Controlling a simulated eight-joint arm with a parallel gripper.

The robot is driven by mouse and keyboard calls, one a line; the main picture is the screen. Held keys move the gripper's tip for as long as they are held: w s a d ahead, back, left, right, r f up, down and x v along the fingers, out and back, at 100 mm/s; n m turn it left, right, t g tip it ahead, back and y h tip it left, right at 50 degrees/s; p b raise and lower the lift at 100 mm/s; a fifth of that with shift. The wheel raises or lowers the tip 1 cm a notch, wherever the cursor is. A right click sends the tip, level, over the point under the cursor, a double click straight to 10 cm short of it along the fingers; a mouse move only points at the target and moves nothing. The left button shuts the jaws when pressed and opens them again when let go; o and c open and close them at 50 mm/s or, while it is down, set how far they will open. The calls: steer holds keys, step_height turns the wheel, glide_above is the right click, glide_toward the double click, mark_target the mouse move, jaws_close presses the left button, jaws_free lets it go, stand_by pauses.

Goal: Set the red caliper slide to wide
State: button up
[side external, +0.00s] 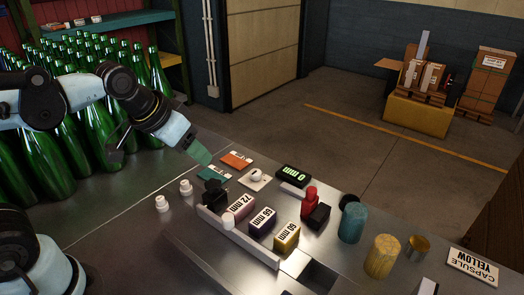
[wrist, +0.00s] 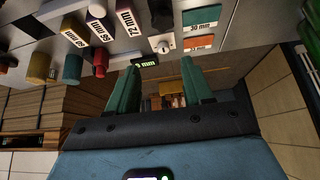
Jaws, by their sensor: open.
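A red upright piece (side external: 311,200), which looks like the caliper slide, stands beside a black block (side external: 318,216) on the metal table. It also shows in the wrist view (wrist: 100,62), left of my fingers. Whether it sits on a rail is not clear. A black display (side external: 293,175) with green digits, seemingly 0 mm, lies behind it. My gripper (side external: 201,153) hangs in the air to the left, near the orange and teal cards. In the wrist view its green fingers (wrist: 158,70) are apart with nothing between them, so it is open.
Labelled blocks, 72 mm (side external: 230,203), 66 mm (side external: 262,221) and 60 mm (side external: 287,237), stand in front. A white knob (side external: 256,175), orange card (side external: 237,160) and teal card (side external: 214,173) lie behind. Blue (side external: 352,223) and yellow (side external: 382,256) cylinders stand right. Green bottles (side external: 98,135) crowd the left.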

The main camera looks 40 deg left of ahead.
steer(key=w+d+r+g, duration=0.2)
steer(key=w+d+r, duration=0.2)
steer(key=w, duration=0.2)
steer(key=m+g, duration=0.3)
steer(key=g, duration=0.1)
glide_above(312, 189)
step_height(312, 189, down, 3)
step_height(312, 189, down, 12)
steer(key=shift+r, duration=0.1)
jaws_close()
